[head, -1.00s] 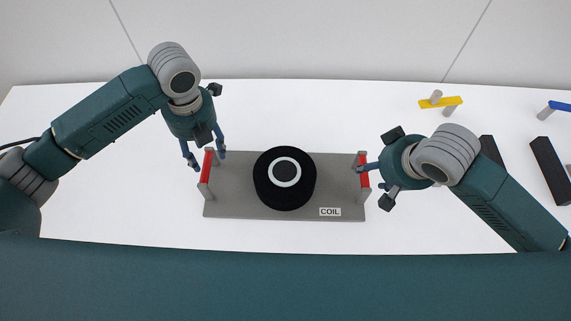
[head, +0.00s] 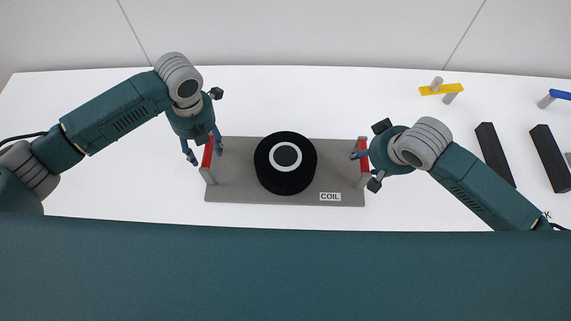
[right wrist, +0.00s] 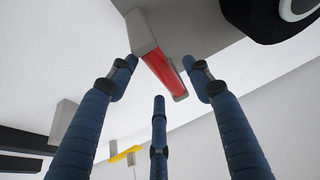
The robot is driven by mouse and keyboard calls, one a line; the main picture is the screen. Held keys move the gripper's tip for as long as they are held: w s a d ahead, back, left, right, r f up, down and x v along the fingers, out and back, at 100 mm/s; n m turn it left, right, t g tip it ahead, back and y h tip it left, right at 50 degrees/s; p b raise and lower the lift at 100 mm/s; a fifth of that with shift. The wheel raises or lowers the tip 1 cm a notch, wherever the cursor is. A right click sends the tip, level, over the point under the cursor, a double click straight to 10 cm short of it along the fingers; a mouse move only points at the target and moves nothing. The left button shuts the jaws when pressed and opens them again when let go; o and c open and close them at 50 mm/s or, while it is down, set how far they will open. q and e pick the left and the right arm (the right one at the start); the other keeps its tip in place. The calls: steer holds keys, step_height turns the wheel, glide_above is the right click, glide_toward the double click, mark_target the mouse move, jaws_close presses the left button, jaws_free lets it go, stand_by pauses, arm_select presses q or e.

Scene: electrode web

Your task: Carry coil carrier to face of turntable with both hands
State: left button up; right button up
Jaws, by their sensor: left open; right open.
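My right gripper (head: 364,169) is open at the right red handle (head: 363,147). In the right wrist view the right red handle (right wrist: 165,70) lies between the spread fingers of the right gripper (right wrist: 158,75). Contact cannot be told. The turntable is not clearly identifiable.
The white table (head: 280,100) is clear behind the carrier. At the right stand two black blocks (head: 494,152) (head: 549,158), a yellow bar on grey posts (head: 441,89) and a partly visible blue bar (head: 560,96).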

mark_target(205, 152)
arm_select(q)
steer(key=shift+a+f, duration=0.1)
steer(key=shift+f, duration=1.5)
arm_select(e)
steer(key=shift+x, duration=1.6)
arm_select(q)
jaws_close()
arm_select(e)
jaws_close()
